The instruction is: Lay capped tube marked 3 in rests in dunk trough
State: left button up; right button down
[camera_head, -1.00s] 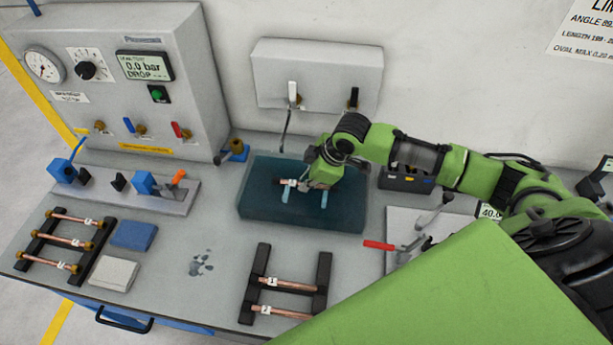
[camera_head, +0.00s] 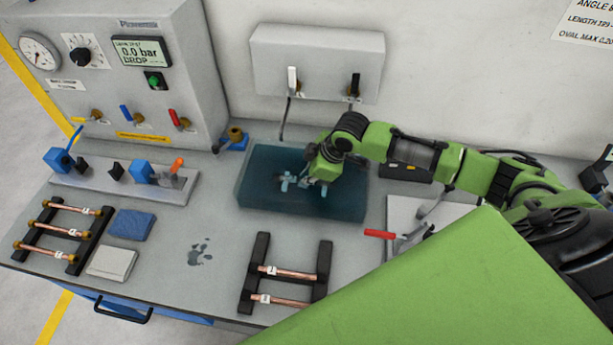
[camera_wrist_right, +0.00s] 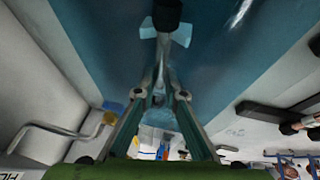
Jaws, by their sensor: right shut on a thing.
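The dunk trough (camera_head: 262,160) is a dark teal tank in the middle of the bench. Two pale blue rests (camera_head: 323,190) show inside it; one rest also shows in the right wrist view (camera_wrist_right: 180,36). My right gripper (camera_head: 306,182) reaches down into the trough and is shut on the capped tube (camera_head: 285,186). The tube lies roughly level at the rests and looks blue-tinted, as if under the liquid. Its mark is not readable, and the gripper hides part of it. I cannot tell whether it touches both rests. My left gripper is not in view.
A black rack (camera_head: 258,251) holds two labelled copper tubes in front of the trough. Another rack (camera_head: 35,233) holds three tubes at left, beside blue (camera_head: 131,225) and grey (camera_head: 112,262) pads. A red-handled tool (camera_head: 380,234) lies right. The grey tap panel (camera_head: 320,50) stands behind.

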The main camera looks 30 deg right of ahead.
jog(key=shift+f, duration=0.25)
jog(key=c, duration=2)
grip_release()
jog(key=v, duration=1.2)
